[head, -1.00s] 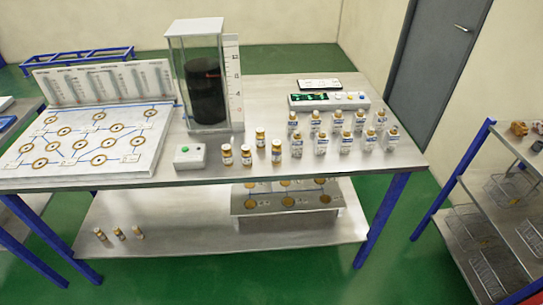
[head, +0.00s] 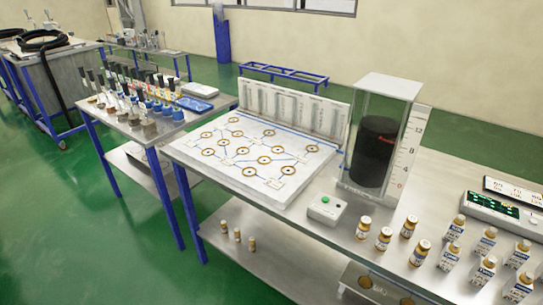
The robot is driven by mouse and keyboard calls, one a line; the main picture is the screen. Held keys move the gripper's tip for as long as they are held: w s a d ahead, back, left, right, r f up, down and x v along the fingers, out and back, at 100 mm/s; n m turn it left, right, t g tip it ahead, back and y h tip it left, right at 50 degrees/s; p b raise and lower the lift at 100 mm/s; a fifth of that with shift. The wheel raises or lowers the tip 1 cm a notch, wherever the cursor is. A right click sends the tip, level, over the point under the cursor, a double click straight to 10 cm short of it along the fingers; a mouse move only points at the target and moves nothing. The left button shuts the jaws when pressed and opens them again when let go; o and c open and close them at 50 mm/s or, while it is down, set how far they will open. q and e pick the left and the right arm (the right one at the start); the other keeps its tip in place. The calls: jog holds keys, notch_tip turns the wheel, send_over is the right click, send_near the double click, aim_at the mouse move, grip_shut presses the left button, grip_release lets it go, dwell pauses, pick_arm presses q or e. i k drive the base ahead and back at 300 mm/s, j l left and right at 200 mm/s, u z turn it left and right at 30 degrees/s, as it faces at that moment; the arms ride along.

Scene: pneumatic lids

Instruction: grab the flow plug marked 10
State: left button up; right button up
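A few small gold-topped pieces (head: 237,235) stand on the lower shelf. Any of these could be flow plugs; their marks are too small to read, so I cannot tell which bears 10. Neither of my grippers shows in the head view.
A white board with gold-ringed ports (head: 244,171) lies on the metal bench. The clear tank (head: 375,145) with a black cylinder and scale stands beside it. A green-buttoned box (head: 327,209) is in front. A side table (head: 136,128) holds several black-handled tools. Green floor is open at left.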

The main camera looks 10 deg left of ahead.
aim_at(408, 229)
jog(key=j+z, duration=0.2)
jog(key=z, duration=0.15)
jog(key=k+j+z, duration=0.15)
jog(key=z, duration=0.15)
jog(key=k+j+z, duration=0.1)
jog(key=z, duration=0.25)
